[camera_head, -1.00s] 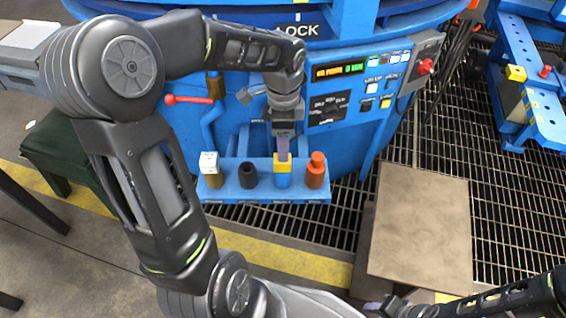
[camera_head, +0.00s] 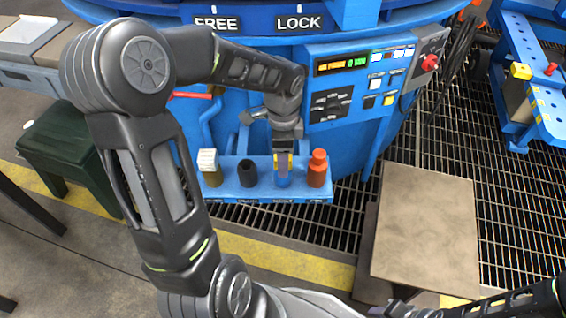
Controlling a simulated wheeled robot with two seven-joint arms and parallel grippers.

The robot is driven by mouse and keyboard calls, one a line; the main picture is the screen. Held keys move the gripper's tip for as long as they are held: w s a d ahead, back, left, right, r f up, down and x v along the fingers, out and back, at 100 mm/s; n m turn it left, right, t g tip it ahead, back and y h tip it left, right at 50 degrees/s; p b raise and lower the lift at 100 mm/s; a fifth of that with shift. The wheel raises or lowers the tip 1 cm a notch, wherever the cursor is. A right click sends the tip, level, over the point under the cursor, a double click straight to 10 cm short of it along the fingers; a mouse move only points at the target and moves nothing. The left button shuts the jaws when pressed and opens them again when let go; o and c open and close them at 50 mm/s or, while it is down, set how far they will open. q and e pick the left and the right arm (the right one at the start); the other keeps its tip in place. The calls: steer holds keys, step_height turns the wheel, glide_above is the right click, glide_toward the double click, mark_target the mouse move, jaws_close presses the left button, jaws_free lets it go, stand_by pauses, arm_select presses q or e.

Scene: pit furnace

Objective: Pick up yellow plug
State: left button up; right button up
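The yellow plug (camera_head: 276,160) is in the blue shelf (camera_head: 231,192) on the furnace front, between a black plug and a red plug. Only a yellow sliver shows beside my fingers. My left gripper (camera_head: 283,168) points down directly over the plug, its purple-grey fingers overlapping it in the picture. I cannot tell whether the fingers are closed on it. A blue part (camera_head: 283,182) shows just below the fingertips. My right gripper (camera_head: 392,308) is low at the bottom right, mostly hidden and cut off, so its fingers are unclear.
A white-topped plug (camera_head: 208,161), a black plug (camera_head: 247,173) and a red plug (camera_head: 317,168) share the shelf. A control panel (camera_head: 360,80) is above right. A dark green box (camera_head: 65,150) stands at left.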

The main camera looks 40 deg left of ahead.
stand_by(0.6)
arm_select(q)
jaws_close()
stand_by(0.4)
